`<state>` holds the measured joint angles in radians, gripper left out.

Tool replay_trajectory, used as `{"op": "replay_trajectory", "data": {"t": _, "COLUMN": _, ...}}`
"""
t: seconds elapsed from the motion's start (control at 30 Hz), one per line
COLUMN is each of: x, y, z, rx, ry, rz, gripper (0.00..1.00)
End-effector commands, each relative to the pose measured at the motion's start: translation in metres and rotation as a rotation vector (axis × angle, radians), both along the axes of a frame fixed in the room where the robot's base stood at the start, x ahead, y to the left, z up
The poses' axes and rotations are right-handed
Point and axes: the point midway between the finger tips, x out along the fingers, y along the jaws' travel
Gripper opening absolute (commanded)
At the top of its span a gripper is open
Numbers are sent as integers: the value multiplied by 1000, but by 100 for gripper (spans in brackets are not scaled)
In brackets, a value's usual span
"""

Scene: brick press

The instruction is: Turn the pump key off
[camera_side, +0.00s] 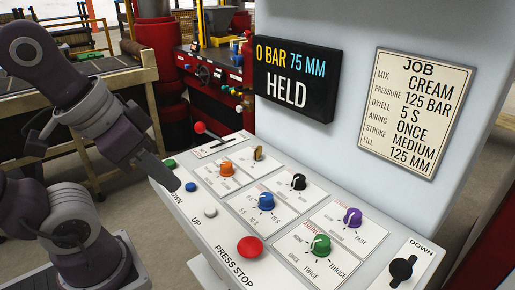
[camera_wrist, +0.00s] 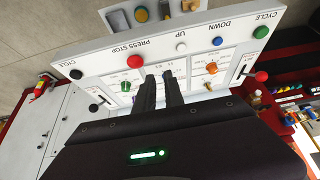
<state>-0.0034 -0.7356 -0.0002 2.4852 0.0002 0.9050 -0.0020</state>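A brass-coloured key-like piece (camera_side: 258,153) stands on the sloping white panel (camera_side: 225,222) in the side view, behind the blue knob; its label is too small to read. A brass piece (camera_wrist: 209,86) also shows in the wrist view, below the orange knob. My gripper (camera_side: 172,180) hangs over the panel's left edge in the side view, left of the brass piece and apart from it. In the wrist view my gripper (camera_wrist: 159,74) has a narrow gap between its two dark fingers, with nothing seen held.
Orange (camera_side: 226,170), blue (camera_side: 266,201), black (camera_side: 298,182), purple (camera_side: 352,217) and green (camera_side: 321,244) knobs crowd the panel. A red-tipped lever (camera_side: 200,128) and a red stop button (camera_side: 249,246) stick up. The display (camera_side: 297,77) reads 0 BAR, 75 MM, HELD.

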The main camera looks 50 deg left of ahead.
Motion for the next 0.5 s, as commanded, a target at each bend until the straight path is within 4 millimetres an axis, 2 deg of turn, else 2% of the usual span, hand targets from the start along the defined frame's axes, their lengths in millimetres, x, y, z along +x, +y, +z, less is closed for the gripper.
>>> {"op": "replay_trajectory", "data": {"t": 0.03, "x": 11, "y": 2, "z": 7, "rx": -2, "ry": 15, "rz": 17, "gripper": 26}}
{"op": "replay_trajectory", "data": {"t": 0.07, "x": 21, "y": 4, "z": 13, "rx": -5, "ry": 31, "rz": 31, "gripper": 31}}
{"op": "replay_trajectory", "data": {"t": 0.1, "x": 40, "y": 8, "z": 23, "rx": -9, "ry": 57, "rz": 57, "gripper": 36}}
{"op": "replay_trajectory", "data": {"t": 0.13, "x": 58, "y": 12, "z": 30, "rx": -13, "ry": 82, "rz": 82, "gripper": 36}}
{"op": "replay_trajectory", "data": {"t": 0.17, "x": 77, "y": 18, "z": 36, "rx": -18, "ry": 108, "rz": 108, "gripper": 36}}
{"op": "replay_trajectory", "data": {"t": 0.2, "x": 106, "y": 26, "z": 41, "rx": -26, "ry": 144, "rz": 145, "gripper": 36}}
{"op": "replay_trajectory", "data": {"t": 0.27, "x": 148, "y": 42, "z": 42, "rx": -38, "ry": 197, "rz": 201, "gripper": 36}}
{"op": "replay_trajectory", "data": {"t": 0.3, "x": 176, "y": 54, "z": 39, "rx": -48, "ry": 231, "rz": 238, "gripper": 36}}
{"op": "replay_trajectory", "data": {"t": 0.37, "x": 216, "y": 75, "z": 27, "rx": -62, "ry": 282, "rz": 293, "gripper": 36}}
{"op": "replay_trajectory", "data": {"t": 0.4, "x": 241, "y": 90, "z": 15, "rx": -72, "ry": 315, "rz": 329, "gripper": 36}}
{"op": "replay_trajectory", "data": {"t": 0.5, "x": 289, "y": 125, "z": -24, "rx": -96, "ry": 389, "rz": 410, "gripper": 36}}
